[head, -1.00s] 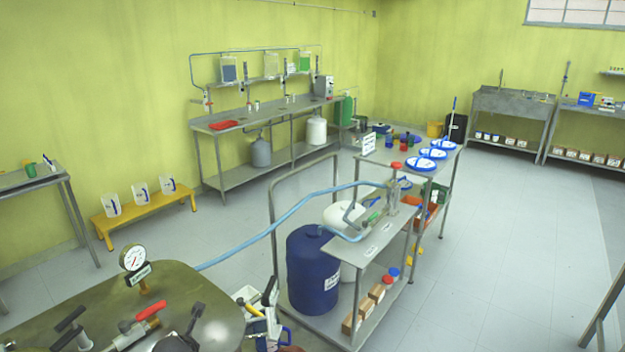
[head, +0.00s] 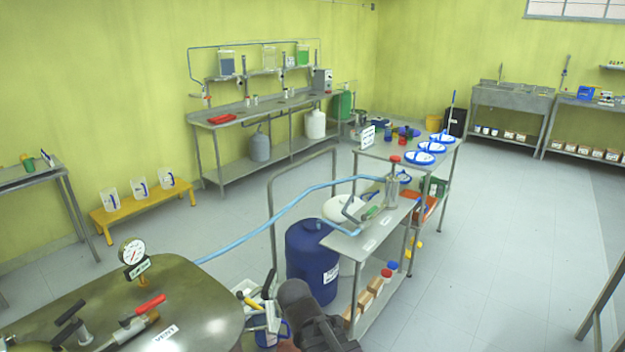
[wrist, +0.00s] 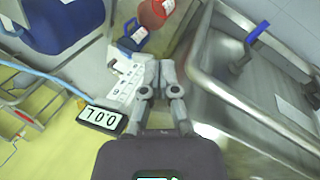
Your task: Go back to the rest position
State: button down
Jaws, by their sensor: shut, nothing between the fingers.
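My gripper (wrist: 158,68) shows in the wrist view, its two grey fingers together with nothing between them. It hangs over a cluttered spot, with white labelled sheets or parts (wrist: 126,80) just left of the fingertips. A digital display (wrist: 101,117) is beside the left finger. In the head view, a dark grey part of my arm (head: 300,305) is at the bottom centre, between the steel vessel (head: 200,290) and the trolley (head: 345,245). The fingers cannot be made out there.
A pale blue hose (head: 270,228) runs from the trolley towards the vessel. The vessel carries a gauge (head: 132,252) and a red-handled valve (head: 150,305). The floor right of the trolley (head: 490,260) is clear.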

jog(key=s+d+m+g, duration=0.2)
jog(key=d+m, duration=0.5)
jog(key=d, duration=0.2)
jog(key=s+d+f+m+g+y, duration=0.1)
jog(key=s+d+m, duration=0.1)
jog(key=d+m, duration=0.6)
jog(key=shift+d+g, duration=0.4)
jog(key=shift+d, duration=0.75)
jog(key=shift+d, duration=0.1)
